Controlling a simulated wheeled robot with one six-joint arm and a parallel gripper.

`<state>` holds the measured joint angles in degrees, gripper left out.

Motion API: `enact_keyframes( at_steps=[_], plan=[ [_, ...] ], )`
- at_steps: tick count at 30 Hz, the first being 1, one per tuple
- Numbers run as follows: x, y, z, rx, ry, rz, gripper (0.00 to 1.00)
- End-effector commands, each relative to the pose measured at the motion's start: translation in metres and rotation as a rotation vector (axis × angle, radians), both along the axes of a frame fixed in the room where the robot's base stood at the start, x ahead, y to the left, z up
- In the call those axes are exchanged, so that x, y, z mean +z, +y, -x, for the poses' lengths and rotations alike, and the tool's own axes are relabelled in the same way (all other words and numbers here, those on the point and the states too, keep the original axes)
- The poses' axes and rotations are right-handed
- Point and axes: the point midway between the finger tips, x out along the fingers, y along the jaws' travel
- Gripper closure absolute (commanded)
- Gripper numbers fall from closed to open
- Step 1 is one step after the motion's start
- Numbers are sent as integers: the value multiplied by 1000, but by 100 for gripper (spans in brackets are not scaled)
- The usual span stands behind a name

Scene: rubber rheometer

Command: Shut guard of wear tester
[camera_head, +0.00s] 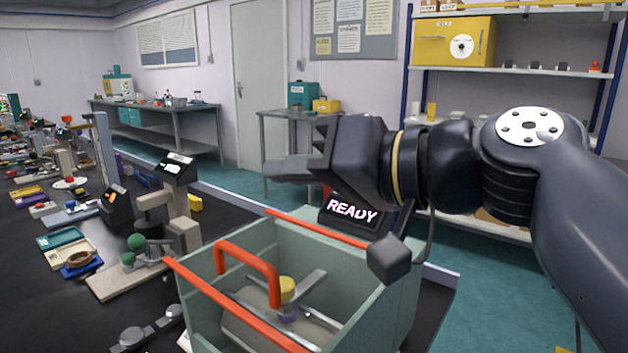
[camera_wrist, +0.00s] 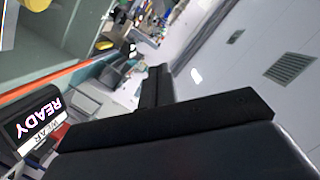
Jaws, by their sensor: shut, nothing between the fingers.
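The wear tester is a grey-green box (camera_head: 395,290) at the bottom middle of the head view, with orange rails along its top edges. An orange handle (camera_head: 247,254) stands at its left side. Inside are a yellow knob (camera_head: 287,289) and grey metal arms; the top looks open, and I cannot make out a clear guard panel. Its display (camera_head: 352,211) reads READY behind the box and also shows in the wrist view (camera_wrist: 38,122). My gripper (camera_head: 285,170) is shut and empty, above and behind the box, pointing left, apart from the handle. Its dark fingers fill the middle of the wrist view (camera_wrist: 160,100).
Small instruments and samples crowd the black bench left of the tester, including a stand with a green knob (camera_head: 137,242). A shelf rack (camera_head: 520,75) stands behind my arm. A side table (camera_head: 290,114) is at the back.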

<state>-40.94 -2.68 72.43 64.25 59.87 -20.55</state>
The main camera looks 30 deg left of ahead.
Motion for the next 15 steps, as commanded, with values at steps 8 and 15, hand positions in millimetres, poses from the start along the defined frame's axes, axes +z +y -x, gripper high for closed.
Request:
enact_keyframes(
  at_steps=[8,15],
  plan=[
    [-37,3,28,2,-240,19,100],
    [-55,4,41,1,-389,32,100]
  ],
)
